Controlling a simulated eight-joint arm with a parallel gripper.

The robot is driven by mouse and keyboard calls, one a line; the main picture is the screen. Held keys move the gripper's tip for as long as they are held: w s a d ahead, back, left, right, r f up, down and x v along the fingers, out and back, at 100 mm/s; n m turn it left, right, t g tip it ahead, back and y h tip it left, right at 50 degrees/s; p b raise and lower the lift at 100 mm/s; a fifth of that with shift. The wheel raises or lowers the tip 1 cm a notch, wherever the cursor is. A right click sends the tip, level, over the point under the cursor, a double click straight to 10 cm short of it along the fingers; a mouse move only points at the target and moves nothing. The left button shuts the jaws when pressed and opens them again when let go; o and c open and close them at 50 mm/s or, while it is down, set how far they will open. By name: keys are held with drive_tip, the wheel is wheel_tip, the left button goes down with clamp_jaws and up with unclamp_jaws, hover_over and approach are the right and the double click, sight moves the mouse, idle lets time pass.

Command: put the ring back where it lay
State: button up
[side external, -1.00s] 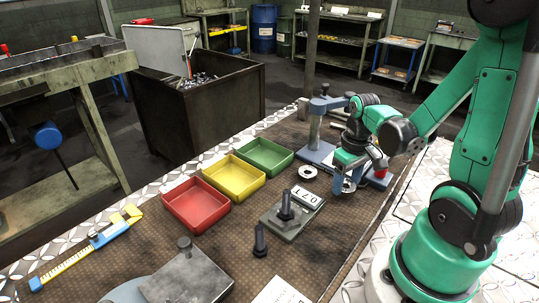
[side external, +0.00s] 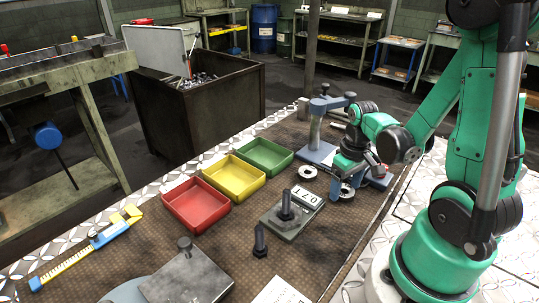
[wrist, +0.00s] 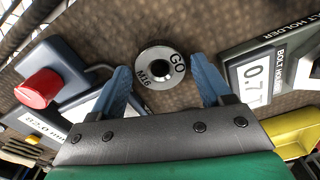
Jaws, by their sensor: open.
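A steel ring (wrist: 160,68) marked GO M16 lies flat on the brown mat in the wrist view. It sits between and slightly beyond the tips of my gripper (wrist: 158,74). The two blue fingers are spread, one on each side of the ring, with gaps, and hold nothing. In the side view, a ring (side external: 346,191) shows at my gripper (side external: 347,185), partly hidden by the fingers. A second similar ring (side external: 308,172) lies on the mat to its left, clear of my gripper.
A blue-grey stand (side external: 316,150) rises behind my gripper, with a red button (wrist: 38,88) close by. A holder with a bolt and display (side external: 290,217) stands in front. Red (side external: 196,222), yellow (side external: 234,193) and green (side external: 265,168) trays line the left. A loose bolt (side external: 260,242) stands nearer.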

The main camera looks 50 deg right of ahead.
wheel_tip(320, 180, up, 12)
drive_tip(key=w+a+n+t, duration=0.3)
drive_tip(key=w+a+t, duration=0.4)
drive_tip(key=a, duration=0.6)
drive_tip(key=shift+r, duration=0.4)
drive_tip(key=shift+d, duration=0.1)
